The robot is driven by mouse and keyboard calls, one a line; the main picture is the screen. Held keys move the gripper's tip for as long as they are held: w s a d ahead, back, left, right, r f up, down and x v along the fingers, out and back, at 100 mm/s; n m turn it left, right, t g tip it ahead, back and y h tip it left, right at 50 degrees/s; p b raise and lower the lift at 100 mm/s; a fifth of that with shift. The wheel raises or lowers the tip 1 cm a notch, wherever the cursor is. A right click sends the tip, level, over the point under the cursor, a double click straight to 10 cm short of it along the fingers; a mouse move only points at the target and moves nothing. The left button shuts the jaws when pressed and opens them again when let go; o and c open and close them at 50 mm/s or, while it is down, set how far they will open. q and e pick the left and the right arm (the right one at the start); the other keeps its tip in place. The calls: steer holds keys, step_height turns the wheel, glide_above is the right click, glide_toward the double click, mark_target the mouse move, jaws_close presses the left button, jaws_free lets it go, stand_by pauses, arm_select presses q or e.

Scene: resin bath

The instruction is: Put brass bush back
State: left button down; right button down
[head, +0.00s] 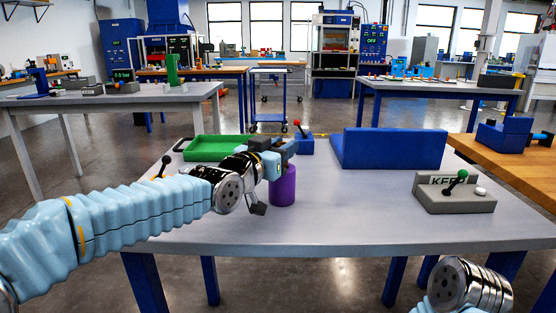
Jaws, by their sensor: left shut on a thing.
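My left gripper (284,153) is over the middle of the grey table, at the top of a purple cylinder (284,189). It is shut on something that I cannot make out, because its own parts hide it. The purple cylinder is upright, and the gripper covers its top. No brass bush shows clearly. A green tray (205,150) lies to the left, behind my left arm. My right gripper is out of view; only part of my right arm shows at the bottom right.
A small blue base with a red-knobbed lever (304,145) stands just behind the left gripper. Another dark lever (163,165) stands behind my left arm. The table's front right is clear.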

arm_select(q)
steer(key=shift+s+d+f, duration=0.1)
steer(key=shift+s+f, duration=0.1)
steer(key=shift+f, duration=0.9)
steer(key=shift+w, duration=0.2)
steer(key=c, duration=0.8)
jaws_free()
steer(key=shift+s+r, duration=0.1)
steer(key=shift+r, duration=0.05)
